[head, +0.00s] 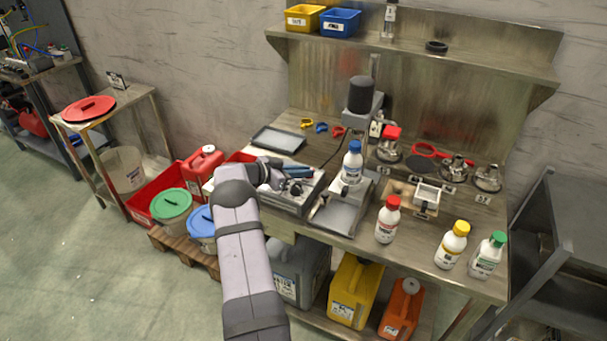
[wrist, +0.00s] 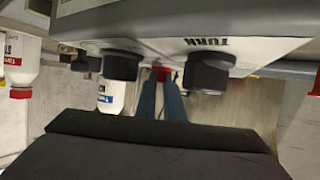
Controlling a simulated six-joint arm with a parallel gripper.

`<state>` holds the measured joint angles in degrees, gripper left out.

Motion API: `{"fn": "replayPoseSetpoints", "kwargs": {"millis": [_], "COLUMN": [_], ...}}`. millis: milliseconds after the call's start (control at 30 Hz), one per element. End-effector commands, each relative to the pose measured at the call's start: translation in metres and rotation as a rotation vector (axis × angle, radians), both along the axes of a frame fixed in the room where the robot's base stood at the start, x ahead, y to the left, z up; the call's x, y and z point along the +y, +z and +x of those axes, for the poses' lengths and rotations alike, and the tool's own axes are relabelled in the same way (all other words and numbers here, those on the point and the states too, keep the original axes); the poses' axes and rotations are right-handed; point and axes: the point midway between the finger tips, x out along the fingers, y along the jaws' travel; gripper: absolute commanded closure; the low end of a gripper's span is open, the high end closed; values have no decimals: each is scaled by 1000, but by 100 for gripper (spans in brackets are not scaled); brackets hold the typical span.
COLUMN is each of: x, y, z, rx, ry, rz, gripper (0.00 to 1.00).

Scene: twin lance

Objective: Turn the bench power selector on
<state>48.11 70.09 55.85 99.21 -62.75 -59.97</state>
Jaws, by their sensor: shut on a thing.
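In the wrist view, which shows the place upside down, a light grey panel (wrist: 165,45) carries black knobs (wrist: 122,65) and an inverted label reading TURN. A small red part (wrist: 161,73), apparently the selector, sits between two of the knobs. My gripper (wrist: 160,80) has its two blue fingers shut on this red part, one on each side. The fingers hide much of it, and I cannot read its on or off position. In the head view my gripper (head: 304,172) is at the grey unit on the bench; the selector itself is hidden there.
Another black knob (wrist: 208,72) stands close beside the fingers. On the bench are a blue-capped bottle (head: 352,163), a red-capped bottle (head: 388,222) and a grey tray (head: 278,139). Lidded buckets (head: 171,206) stand on a pallet at left. Jerrycans (head: 354,293) stand on the lower shelf.

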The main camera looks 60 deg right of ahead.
Motion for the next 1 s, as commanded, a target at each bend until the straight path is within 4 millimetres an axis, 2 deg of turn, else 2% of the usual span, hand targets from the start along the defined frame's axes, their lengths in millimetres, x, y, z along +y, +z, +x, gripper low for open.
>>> {"fn": "replayPoseSetpoints", "kwargs": {"millis": [533,567,600,633,1000], "x": [-1,-1,-1,-1,2], "y": [2,2,2,2,2], "z": [0,0,0,0,2], "rx": [0,0,0,0,0], "ry": [-17,-17,-17,-17,-16], "rz": [-5,-5,-5,-5,-2], "gripper": [100,84,75,73,73]}}
